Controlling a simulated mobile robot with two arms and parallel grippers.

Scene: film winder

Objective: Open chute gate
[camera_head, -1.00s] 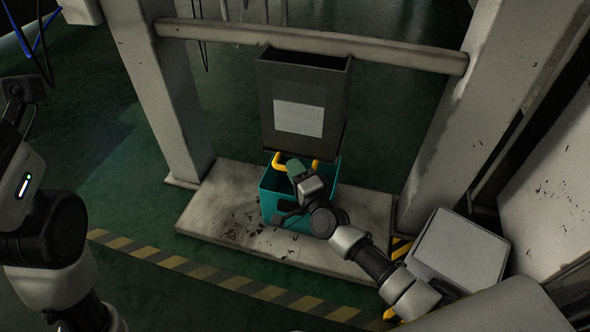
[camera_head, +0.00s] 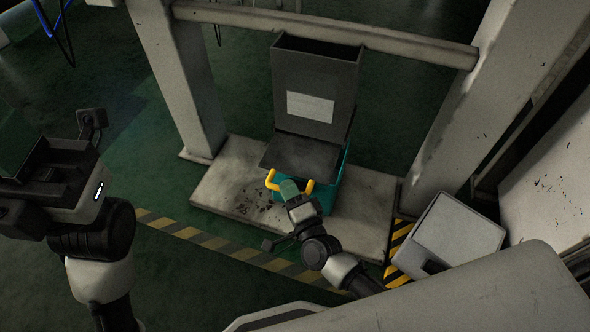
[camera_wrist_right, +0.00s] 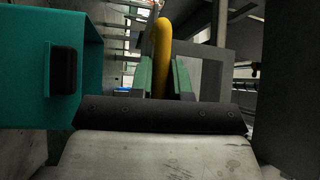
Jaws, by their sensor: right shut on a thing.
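The dark chute (camera_head: 314,82) with a pale label hangs below the crossbar. Its gate (camera_head: 302,153) is a dark flap at the chute's lower end, tilted outward toward me with its inner face showing. A yellow handle (camera_head: 271,181) is on the gate's front edge. My right gripper (camera_head: 289,188) is shut on the middle of this handle. In the right wrist view the yellow handle (camera_wrist_right: 162,50) stands between the green fingers (camera_wrist_right: 162,76). My left gripper (camera_head: 18,145) is at the far left, away from the chute; its jaw opening cannot be made out.
A teal bin (camera_head: 330,195) stands under the chute and gate on a pale plinth (camera_head: 225,190); it shows at left in the right wrist view (camera_wrist_right: 75,20). Posts flank the chute. A grey box (camera_head: 457,238) stands at right. Striped floor tape (camera_head: 205,240) crosses in front.

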